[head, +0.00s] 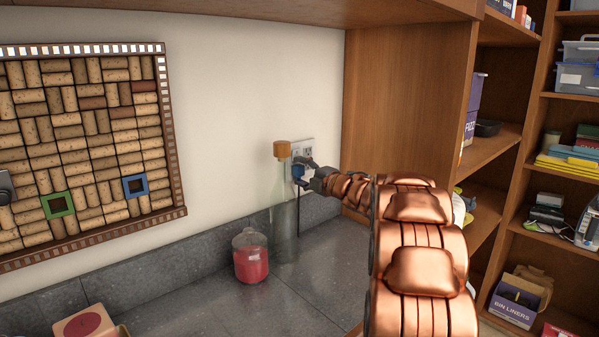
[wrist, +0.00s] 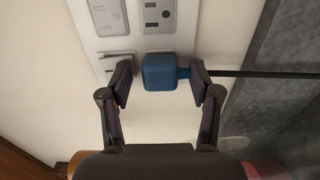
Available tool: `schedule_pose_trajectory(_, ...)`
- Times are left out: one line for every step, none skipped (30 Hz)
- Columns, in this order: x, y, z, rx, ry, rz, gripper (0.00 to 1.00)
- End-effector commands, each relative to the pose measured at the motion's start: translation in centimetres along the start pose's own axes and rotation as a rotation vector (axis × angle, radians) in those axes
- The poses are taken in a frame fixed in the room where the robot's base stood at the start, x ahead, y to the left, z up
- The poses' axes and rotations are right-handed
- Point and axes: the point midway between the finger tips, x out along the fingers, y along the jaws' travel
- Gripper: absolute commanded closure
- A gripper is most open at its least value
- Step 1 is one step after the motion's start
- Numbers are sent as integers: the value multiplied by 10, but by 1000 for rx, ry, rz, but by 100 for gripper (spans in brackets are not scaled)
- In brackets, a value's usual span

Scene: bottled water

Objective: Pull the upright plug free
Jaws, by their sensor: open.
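The blue plug (wrist: 160,72) sits at the lower edge of the wall socket plate (wrist: 100,20) in the wrist view, with a dark cord (wrist: 260,73) running to the right. My gripper (wrist: 161,82) is open, one finger on each side of the plug, with a gap to the left finger and the right finger close to the cord end. In the head view the plug (head: 298,172) is a small blue shape below the socket plate (head: 304,147). My gripper (head: 308,170) is right at it, and its fingers partly hide it. Whether the fingers touch the plug I cannot tell.
A tall clear bottle (head: 284,222) with a cork stopper stands on the grey counter just left of my gripper. A jar with red contents (head: 250,258) is beside it. A wooden cabinet side (head: 405,110) rises to the right. The front counter is mostly clear.

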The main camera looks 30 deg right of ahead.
Motion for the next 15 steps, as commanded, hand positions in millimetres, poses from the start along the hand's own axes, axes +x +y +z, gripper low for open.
schedule_pose_trajectory(0,-1,0,-1,0,0,38)
schedule_pose_trajectory(0,-1,0,-1,0,0,38)
schedule_pose_trajectory(0,-1,0,-1,0,0,38)
schedule_pose_trajectory(0,0,0,-1,1,0,38)
schedule_pose_trajectory(0,0,0,-1,1,0,38)
schedule_pose_trajectory(0,0,0,0,0,0,38)
schedule_pose_trajectory(0,0,0,0,0,0,38)
schedule_pose_trajectory(0,0,0,0,0,0,38)
schedule_pose_trajectory(0,0,0,0,0,0,41)
schedule_pose_trajectory(0,0,0,0,0,0,44)
schedule_pose_trajectory(0,0,0,0,0,0,47)
schedule_pose_trajectory(0,0,0,0,0,0,51)
schedule_pose_trajectory(0,0,0,0,0,0,54)
schedule_pose_trajectory(0,0,0,0,0,0,57)
schedule_pose_trajectory(0,0,0,0,0,0,61)
